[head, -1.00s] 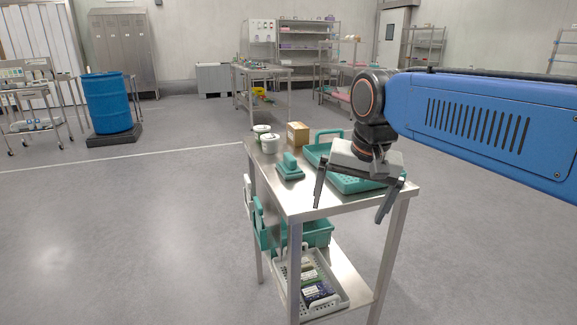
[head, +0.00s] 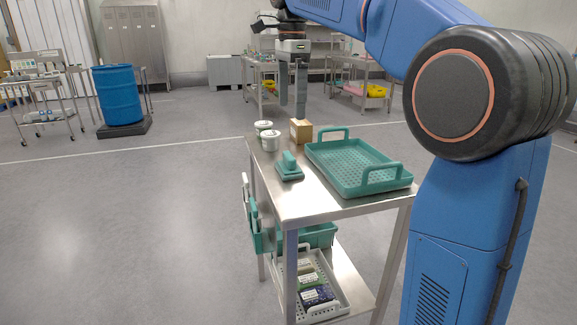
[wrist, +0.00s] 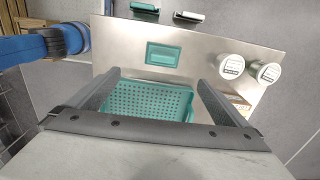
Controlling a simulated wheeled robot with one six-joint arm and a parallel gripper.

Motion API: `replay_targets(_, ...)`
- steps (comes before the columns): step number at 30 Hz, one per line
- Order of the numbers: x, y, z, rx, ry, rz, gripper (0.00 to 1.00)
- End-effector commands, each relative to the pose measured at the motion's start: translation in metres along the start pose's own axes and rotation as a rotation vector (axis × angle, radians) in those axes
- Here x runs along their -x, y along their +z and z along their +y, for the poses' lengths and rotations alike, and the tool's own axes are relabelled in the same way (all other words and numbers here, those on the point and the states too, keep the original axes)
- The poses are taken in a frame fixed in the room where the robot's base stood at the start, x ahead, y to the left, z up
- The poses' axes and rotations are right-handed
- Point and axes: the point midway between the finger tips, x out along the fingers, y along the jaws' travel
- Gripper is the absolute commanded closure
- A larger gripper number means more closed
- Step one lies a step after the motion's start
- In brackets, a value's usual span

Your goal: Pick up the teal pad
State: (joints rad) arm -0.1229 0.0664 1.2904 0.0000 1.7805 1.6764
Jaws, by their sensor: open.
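The teal pad (head: 289,168) is a small block with a raised grip on top. It lies on the steel cart top near its left edge, left of the teal tray. In the wrist view the pad (wrist: 163,54) shows from above as a teal rectangle beyond my fingertips. My gripper (head: 293,112) is open and empty, pointing down, and appears above the cart in the head view. In the wrist view the two fingers of my gripper (wrist: 155,82) stand apart with the tray below them. Nothing hides the pad.
The perforated teal tray (head: 318,155) with raised handles fills the cart's right side. Two white lidded tubs (head: 270,141) and a cardboard box (head: 300,131) stand at the back. A grey basket (head: 345,301) sits on the lower shelf. Bare steel (head: 300,205) lies in front of the pad.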

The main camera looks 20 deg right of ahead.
Motion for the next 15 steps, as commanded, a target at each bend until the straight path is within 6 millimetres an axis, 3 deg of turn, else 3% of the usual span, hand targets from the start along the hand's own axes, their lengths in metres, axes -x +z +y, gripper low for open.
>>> replay_targets(5,-0.008,0.001,-0.003,-0.02,0.006,0.001,0.0)
replay_targets(15,-0.067,0.001,-0.002,-0.018,0.007,0.001,0.0)
